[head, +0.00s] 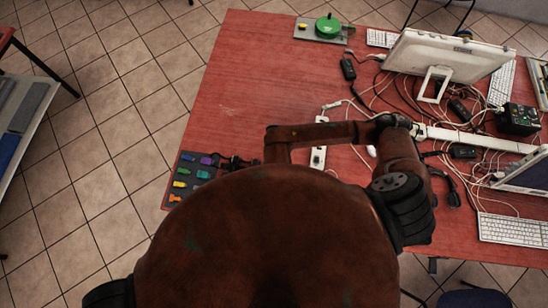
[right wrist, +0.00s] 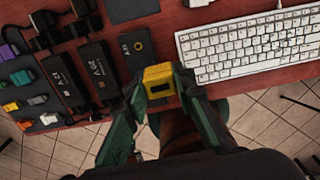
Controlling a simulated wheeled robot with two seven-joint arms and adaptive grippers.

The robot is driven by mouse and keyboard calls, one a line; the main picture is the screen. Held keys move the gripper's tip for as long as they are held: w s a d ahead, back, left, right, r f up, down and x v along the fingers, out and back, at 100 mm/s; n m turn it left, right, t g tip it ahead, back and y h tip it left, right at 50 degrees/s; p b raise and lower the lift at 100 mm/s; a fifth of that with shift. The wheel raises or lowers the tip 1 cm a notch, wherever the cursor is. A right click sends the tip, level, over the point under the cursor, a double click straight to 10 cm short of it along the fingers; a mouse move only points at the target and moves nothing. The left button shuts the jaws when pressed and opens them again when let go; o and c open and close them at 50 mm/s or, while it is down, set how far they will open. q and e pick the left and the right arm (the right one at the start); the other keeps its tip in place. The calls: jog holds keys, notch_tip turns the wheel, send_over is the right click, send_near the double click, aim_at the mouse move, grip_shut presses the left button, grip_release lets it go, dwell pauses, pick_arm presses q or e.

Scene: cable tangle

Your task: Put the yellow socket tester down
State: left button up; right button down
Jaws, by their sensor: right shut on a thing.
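The yellow socket tester (right wrist: 158,74) is a small yellow block with a dark window, in the middle of the right wrist view. My right gripper (right wrist: 159,86) is shut on it, one greenish finger on each side. The tester shows against the red table near its front edge; I cannot tell whether it touches the tabletop. In the head view the tester and right gripper are hidden behind my own large brown parts.
Black adapters (right wrist: 96,70) and a tray (head: 170,190) of coloured pieces lie left of the tester. A white keyboard (right wrist: 250,45) lies close on its right. Tangled cables and a monitor (head: 450,55) fill the table's right side. The red table's (head: 250,70) upper left is clear.

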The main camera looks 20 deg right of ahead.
jog(key=w+f+p, duration=0.1)
jog(key=w+f, duration=0.1)
jog(key=w, duration=0.1)
jog(key=w+d+f+p, duration=0.1)
jog(key=w+f, duration=0.1)
jog(key=w, duration=0.1)
jog(key=w+d+f, duration=0.1)
jog(key=w+f, duration=0.1)
jog(key=w, duration=0.2)
jog(key=shift+d+f+p, duration=0.1)
jog(key=shift+f+p, duration=0.3)
jog(key=shift+w+d+f, duration=0.15)
jog(key=shift+w+f, duration=0.3)
jog(key=shift+f, duration=0.05)
notch_tip(320, 180, down, 3)
jog(key=shift+w+p, duration=0.1)
jog(key=shift+p, duration=0.4)
jog(key=shift+f, duration=0.25)
